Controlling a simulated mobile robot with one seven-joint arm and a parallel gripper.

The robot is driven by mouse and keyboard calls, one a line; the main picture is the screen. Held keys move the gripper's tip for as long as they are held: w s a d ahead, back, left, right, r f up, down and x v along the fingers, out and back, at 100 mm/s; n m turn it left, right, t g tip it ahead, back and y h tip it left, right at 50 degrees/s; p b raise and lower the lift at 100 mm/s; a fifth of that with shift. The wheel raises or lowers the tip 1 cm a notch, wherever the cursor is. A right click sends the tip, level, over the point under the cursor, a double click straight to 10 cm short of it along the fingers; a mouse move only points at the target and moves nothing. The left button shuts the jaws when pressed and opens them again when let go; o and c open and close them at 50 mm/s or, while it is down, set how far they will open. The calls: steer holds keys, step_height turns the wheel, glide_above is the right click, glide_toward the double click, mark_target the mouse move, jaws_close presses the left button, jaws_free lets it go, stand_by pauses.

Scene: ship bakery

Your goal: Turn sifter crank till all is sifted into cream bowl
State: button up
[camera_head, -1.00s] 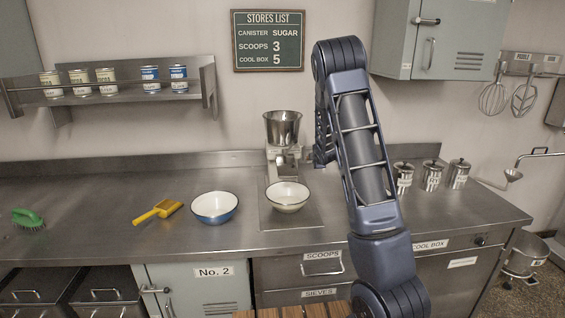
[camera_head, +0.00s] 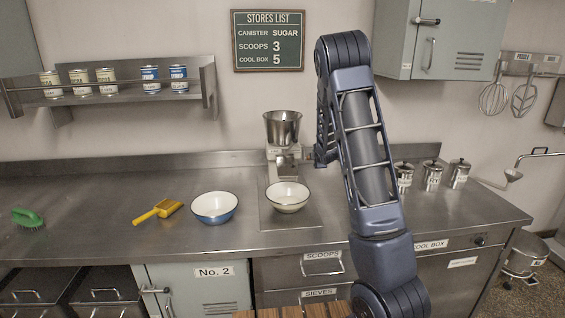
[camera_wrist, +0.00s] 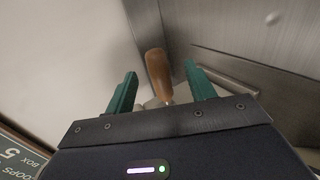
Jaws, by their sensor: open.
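The sifter (camera_head: 283,128) stands at the back of the counter, with a steel hopper on a pale body. The cream bowl (camera_head: 288,205) sits in front of it, below the hopper. In the head view my arm covers the area right of the sifter, and my gripper is hidden there. In the wrist view my gripper (camera_wrist: 160,82) is open, with two green fingers. A brown wooden handle (camera_wrist: 159,72), apparently the sifter crank's, stands between the fingers with a gap on each side. The hopper's contents are not visible.
A blue bowl (camera_head: 214,213) and a yellow scoop (camera_head: 158,211) lie left of the cream bowl, with a green brush (camera_head: 27,217) at the far left. Lidded canisters (camera_head: 432,176) stand right of my arm. A wall cabinet (camera_head: 440,40) hangs above. The left rear counter is clear.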

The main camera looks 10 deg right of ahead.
steer(key=shift+v, duration=2.95)
steer(key=s+d+r+m+g, duration=0.1)
steer(key=s+r+m, duration=0.25)
steer(key=s, duration=0.35)
steer(key=s+r+m+g, duration=0.2)
steer(key=s+r+m, duration=0.15)
steer(key=s, duration=0.25)
steer(key=s+d+r+m+g, duration=0.1)
steer(key=s+r+m, duration=0.25)
steer(key=s, duration=0.35)
steer(key=s+a+r+m+g, duration=0.1)
steer(key=s+a+m+g, duration=0.1)
steer(key=s, duration=1.2)
steer(key=s+a+r+m+g, duration=0.1)
steer(key=s+m, duration=0.4)
steer(key=s, duration=0.9)
steer(key=shift+a+r+g, duration=0.4)
steer(key=shift+a+r, duration=0.1)
steer(key=shift+r, duration=0.25)
